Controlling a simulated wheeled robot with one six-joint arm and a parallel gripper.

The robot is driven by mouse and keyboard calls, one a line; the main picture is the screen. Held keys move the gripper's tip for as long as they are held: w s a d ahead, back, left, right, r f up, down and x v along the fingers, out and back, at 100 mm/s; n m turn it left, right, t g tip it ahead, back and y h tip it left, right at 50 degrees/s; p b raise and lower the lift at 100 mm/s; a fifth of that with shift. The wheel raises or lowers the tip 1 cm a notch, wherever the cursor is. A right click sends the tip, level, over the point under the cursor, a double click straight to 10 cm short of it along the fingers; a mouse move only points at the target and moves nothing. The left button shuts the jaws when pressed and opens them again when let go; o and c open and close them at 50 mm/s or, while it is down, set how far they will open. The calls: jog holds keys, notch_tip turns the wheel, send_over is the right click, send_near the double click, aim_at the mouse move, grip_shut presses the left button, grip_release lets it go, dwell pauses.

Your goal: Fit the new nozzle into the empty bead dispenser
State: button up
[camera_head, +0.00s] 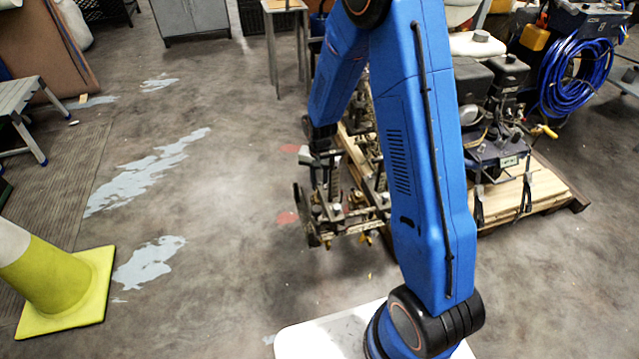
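The line striper (490,100) stands on a wooden pallet right of centre, partly hidden behind my blue arm. Its dark metal frame (350,222) with several brackets and brass-coloured small parts reaches out to the left of the pallet. The bead dispensers are probably on this frame, but I cannot tell which is empty. My gripper (324,168) points down over the left end of the frame. It is small and dark against the dark metal, so its fingers and any contact are unclear. I cannot make out the new nozzle.
The pallet (540,185) sits on the right. A blue hose coil (580,78) hangs behind it. A yellow-green cone (60,285) stands at the lower left, a grey step stool (25,100) at the upper left. The floor between is clear, with pale paint patches.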

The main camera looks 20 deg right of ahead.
jog(key=shift+r, duration=0.15)
jog(key=o, duration=1.4)
jog(key=shift+r, duration=0.1)
jog(key=shift+r, duration=3.45)
jog(key=shift+d, duration=0.1)
